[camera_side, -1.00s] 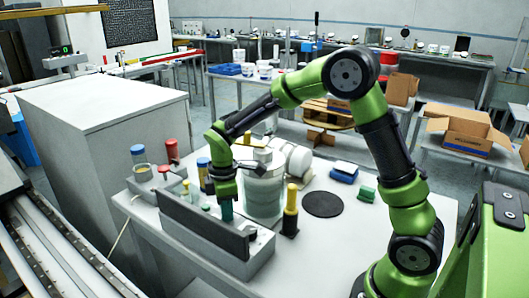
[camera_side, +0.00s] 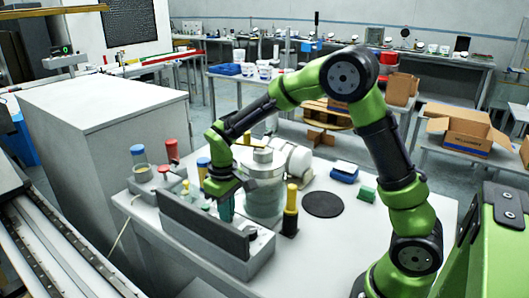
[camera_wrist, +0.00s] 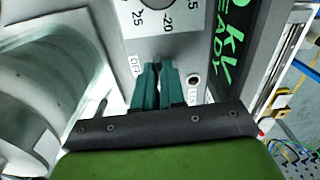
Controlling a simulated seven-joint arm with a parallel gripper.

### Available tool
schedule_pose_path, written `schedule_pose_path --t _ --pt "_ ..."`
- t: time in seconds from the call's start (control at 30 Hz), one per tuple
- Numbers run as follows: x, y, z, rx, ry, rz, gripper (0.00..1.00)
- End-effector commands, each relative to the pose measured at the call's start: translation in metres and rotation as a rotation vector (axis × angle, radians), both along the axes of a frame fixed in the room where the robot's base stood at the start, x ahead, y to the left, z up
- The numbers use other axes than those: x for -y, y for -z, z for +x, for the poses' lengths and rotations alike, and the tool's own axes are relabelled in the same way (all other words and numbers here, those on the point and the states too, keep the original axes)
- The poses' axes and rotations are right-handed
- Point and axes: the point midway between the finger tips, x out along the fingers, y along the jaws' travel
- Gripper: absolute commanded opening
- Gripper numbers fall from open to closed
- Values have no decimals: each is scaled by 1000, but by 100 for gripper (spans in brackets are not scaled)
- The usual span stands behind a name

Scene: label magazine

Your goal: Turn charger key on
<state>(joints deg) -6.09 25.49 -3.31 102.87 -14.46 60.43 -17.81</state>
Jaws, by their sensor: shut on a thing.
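The charger (camera_side: 258,252) is a long grey box at the front edge of the white table. The wrist view shows its grey panel (camera_wrist: 205,62), with a numbered dial (camera_wrist: 158,12), green lit lettering (camera_wrist: 232,45) and a small "OFF" label (camera_wrist: 135,65). My gripper (camera_wrist: 158,66) has its teal fingers shut at the panel, just right of that label. It is on the charger key, which the fingertips hide. In the side view my gripper (camera_side: 227,214) points down onto the charger, so the key's angle does not show.
Colour-capped bottles (camera_side: 139,156) stand at the left. A black disc (camera_side: 323,204), blue box (camera_side: 344,174) and green block (camera_side: 368,194) lie farther right.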

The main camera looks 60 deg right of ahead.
Motion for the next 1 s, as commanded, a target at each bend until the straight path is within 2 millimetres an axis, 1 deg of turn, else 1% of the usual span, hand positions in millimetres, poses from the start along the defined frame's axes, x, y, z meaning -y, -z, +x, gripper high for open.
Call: schedule_pose_path --t 0.3,0.7,0.73,0.8,0.9,1.0 --pt "0 -1 0 -1 75 1 0" --pt "0 -1 0 -1 83 1 0" --pt "0 -1 0 -1 83 1 11" --pt "0 -1 0 -1 82 1 22" --pt "0 0 0 -1 80 1 35" --pt "0 0 0 -1 79 1 35"
